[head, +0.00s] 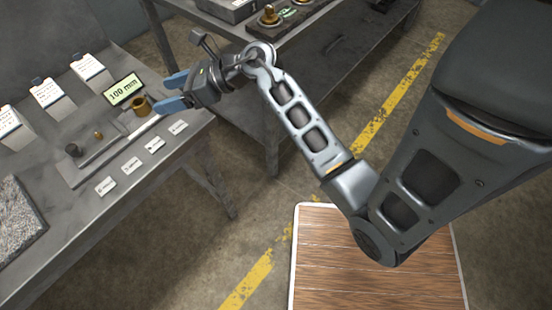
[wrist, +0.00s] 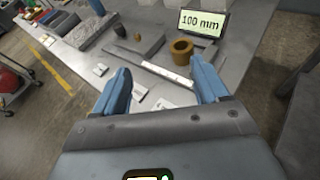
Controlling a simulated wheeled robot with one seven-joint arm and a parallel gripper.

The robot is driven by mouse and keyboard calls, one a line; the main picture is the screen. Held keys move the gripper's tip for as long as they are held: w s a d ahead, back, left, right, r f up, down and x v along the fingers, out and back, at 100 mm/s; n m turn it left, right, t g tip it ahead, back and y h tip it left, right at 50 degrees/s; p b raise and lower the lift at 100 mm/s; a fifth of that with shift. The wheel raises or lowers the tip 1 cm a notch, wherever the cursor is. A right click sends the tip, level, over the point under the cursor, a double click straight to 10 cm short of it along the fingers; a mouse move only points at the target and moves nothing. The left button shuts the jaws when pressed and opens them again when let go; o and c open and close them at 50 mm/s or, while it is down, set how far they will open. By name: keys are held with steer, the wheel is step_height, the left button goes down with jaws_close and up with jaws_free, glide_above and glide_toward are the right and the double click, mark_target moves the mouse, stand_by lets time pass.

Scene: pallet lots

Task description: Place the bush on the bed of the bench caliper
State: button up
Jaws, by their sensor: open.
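The bush (head: 142,105) is a brass-coloured hollow cylinder standing upright at the display end of the bench caliper (head: 88,166). It also shows in the wrist view (wrist: 181,49), with its bore facing up. It appears to rest on the caliper's grey bed, though its contact is partly hidden. The caliper's display (wrist: 203,23) reads 100 mm. My gripper (head: 172,92) is open and empty, to the right of the bush and apart from it. In the wrist view its blue fingertips (wrist: 158,76) are spread, with the bush beyond them.
Small white labels (head: 154,144) lie along the bench's front edge. White card stands (head: 52,97) line the back, and a granite plate (head: 15,220) lies at the left. A small brass piece (head: 98,134) and a dark knob (head: 73,150) are on the caliper. Another table stands behind my arm.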

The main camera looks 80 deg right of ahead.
steer(key=s+a+r+m+t+y, duration=0.1)
steer(key=s+a+r+m+t, duration=0.1)
steer(key=s+a+m, duration=0.3)
steer(key=s+a+r+m+t+y, duration=0.1)
steer(key=a+r+m+t, duration=0.15)
steer(key=a, duration=0.45)
steer(key=s+a+r+m+t+y, duration=0.1)
steer(key=s+a+r+m, duration=0.1)
steer(key=s+a+m, duration=0.3)
steer(key=s+a+m+g+h, duration=0.2)
steer(key=s+m, duration=0.5)
steer(key=m, duration=0.5)
steer(key=s+a+f+m+g+h, duration=0.1)
steer(key=s+a+m+g+h, duration=0.1)
steer(key=s+m, duration=0.6)
steer(key=m+h, duration=0.1)
steer(key=m, duration=0.3)
steer(key=shift+s+g, duration=0.15)
steer(key=shift+g, duration=0.2)
